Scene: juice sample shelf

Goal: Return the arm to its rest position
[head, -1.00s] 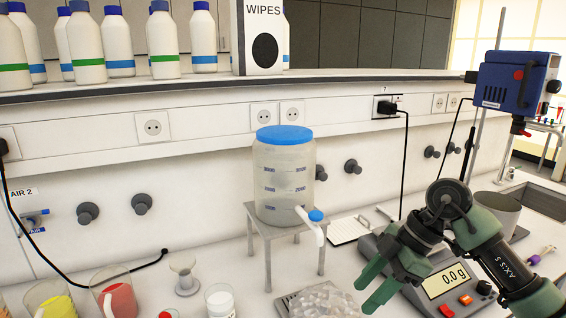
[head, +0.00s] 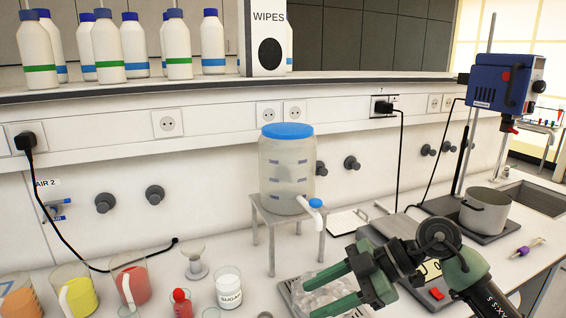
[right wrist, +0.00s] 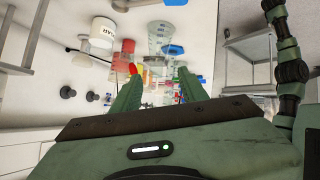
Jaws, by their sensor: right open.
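My right gripper (head: 303,296) reaches in from the lower right of the head view. Its two green fingers are apart, with nothing held between them. They point left and overlap the tray of ice (head: 310,280) in the picture; I cannot tell the height between them. My left gripper is not in view.
A drink tank (head: 287,170) with a blue lid stands on a metal stand (head: 261,213). Beakers of juice (head: 131,283), a red-capped bottle (head: 181,302) and a sugar jar (head: 229,287) line the front left. A metal pot (head: 486,211) stands at the right below a blue stirrer (head: 500,84).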

